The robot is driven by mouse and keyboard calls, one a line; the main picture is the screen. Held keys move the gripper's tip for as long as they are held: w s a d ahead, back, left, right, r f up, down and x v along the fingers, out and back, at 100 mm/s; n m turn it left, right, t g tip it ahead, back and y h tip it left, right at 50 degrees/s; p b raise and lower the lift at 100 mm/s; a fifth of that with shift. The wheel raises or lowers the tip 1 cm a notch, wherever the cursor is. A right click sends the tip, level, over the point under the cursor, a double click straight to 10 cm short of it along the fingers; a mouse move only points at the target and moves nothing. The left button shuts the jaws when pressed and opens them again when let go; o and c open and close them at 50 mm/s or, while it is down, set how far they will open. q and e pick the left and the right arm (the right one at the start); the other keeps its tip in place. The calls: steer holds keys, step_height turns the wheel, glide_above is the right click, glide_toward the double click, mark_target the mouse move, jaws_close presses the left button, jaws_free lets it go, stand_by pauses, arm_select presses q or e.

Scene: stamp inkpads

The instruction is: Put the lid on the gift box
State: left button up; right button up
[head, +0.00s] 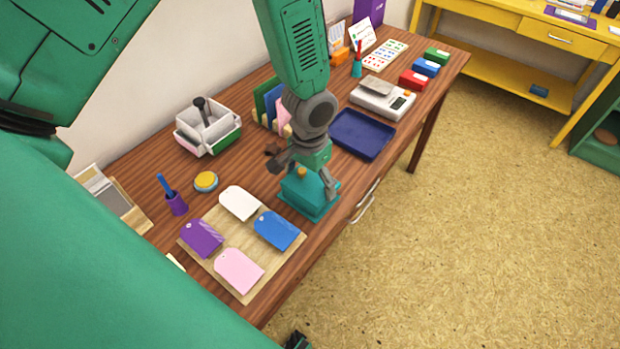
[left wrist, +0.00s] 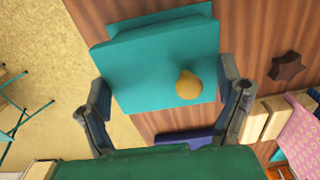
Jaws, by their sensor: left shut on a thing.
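The teal gift box (head: 312,206) stands on the wooden table near its front edge. Its teal lid (left wrist: 150,70), with a round yellow knob (left wrist: 188,86), is over the box; the knob also shows in the head view (head: 301,172). My left gripper (head: 302,177) points down here, its fingers at two opposite sides of the lid, shut on it. In the left wrist view, a strip of the box (left wrist: 160,17) shows past the lid's far edge, so the two look offset. Whether the lid touches the box is hidden.
A board (head: 225,262) with several coloured tags lies left of the box. A dark blue tray (head: 362,134) lies behind it to the right. A card rack (head: 272,106), a white divided caddy (head: 208,128) and a scale (head: 382,98) stand farther back. A dark star-shaped thing (left wrist: 287,67) lies nearby.

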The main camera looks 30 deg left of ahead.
arm_select(q)
steer(key=shift+d, duration=0.15)
steer(key=shift+a+f, duration=0.25)
steer(key=shift+a, duration=0.45)
steer(key=shift+d, duration=0.15)
arm_select(e)
steer(key=shift+d, duration=0.3)
arm_select(q)
steer(key=shift+a+f, duration=0.15)
steer(key=shift+a, duration=0.1)
arm_select(e)
steer(key=shift+a+r, duration=0.15)
steer(key=shift+a, duration=0.05)
arm_select(q)
steer(key=shift+d, duration=0.1)
arm_select(e)
steer(key=shift+d, duration=0.1)
arm_select(q)
steer(key=o, duration=0.8)
steer(key=shift+c, duration=0.2)
steer(key=shift+p, duration=0.3)
